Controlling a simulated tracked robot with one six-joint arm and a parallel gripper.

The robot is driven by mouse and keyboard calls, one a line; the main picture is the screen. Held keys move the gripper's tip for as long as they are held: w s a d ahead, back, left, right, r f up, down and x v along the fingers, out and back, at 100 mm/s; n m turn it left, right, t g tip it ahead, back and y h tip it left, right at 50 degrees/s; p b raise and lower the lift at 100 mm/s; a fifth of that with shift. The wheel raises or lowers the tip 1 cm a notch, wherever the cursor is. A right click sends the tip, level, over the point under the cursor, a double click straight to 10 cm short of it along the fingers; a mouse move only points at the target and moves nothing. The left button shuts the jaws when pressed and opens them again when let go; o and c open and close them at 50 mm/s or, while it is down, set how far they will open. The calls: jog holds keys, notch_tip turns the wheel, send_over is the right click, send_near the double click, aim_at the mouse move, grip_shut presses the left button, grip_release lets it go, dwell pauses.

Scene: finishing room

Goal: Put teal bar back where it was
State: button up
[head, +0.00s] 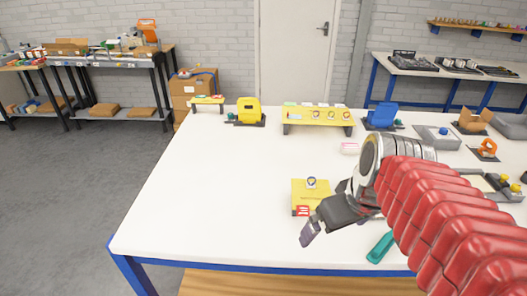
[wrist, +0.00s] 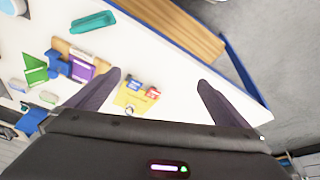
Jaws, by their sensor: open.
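The teal bar (head: 381,247) lies on the white table near its front edge, partly hidden by my red arm in the head view. In the wrist view the teal bar (wrist: 93,22) lies flat at the upper left, clear of the fingers. My gripper (head: 335,218) is above the front middle of the table, to the left of the bar. In the wrist view my gripper (wrist: 158,80) has its two dark fingers wide apart, with nothing held between them.
A yellow block (head: 308,190) with small coloured parts sits close behind my gripper. Purple and green pieces (wrist: 80,66) lie near the bar in the wrist view. A yellow rack (head: 318,116) stands at the back. The table's left side is clear.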

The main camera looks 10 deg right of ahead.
jog(key=s+a+m+t, duration=0.1)
jog(key=s+a, duration=0.1)
jog(key=a, duration=0.5)
jog(key=shift+s+m+t, duration=0.3)
jog(key=shift+s+m, duration=0.1)
jog(key=shift+c, duration=0.5)
dwell(0.6)
